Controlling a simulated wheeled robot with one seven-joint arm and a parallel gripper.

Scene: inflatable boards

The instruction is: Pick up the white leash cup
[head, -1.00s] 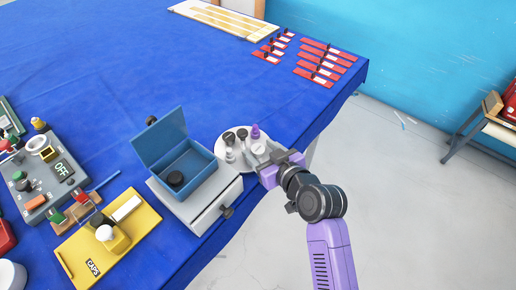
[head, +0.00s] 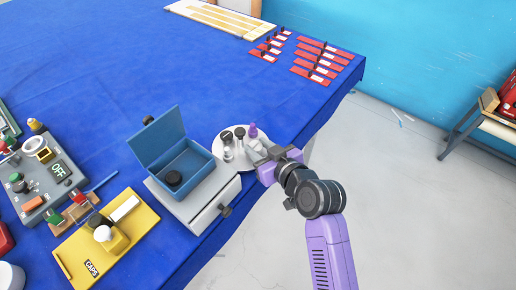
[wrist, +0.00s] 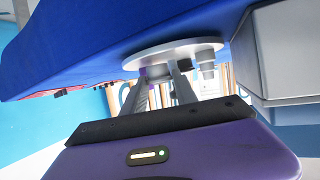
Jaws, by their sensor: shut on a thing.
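The white leash cup (head: 254,146) is on the right side of a round, pale turntable-like tray (head: 222,153) at the table's edge. My gripper (head: 259,153) reaches in from the right and is shut on this cup. The fingers and my wrist partly hide it in the head view. I cannot tell whether the cup is clear of the tray.
A purple piece (head: 252,130) and several dark and grey pieces stand close by on the tray. To the left are an open blue box (head: 190,160) on a grey drawer unit (head: 200,205) and a yellow caps board (head: 80,250). The table's middle is clear.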

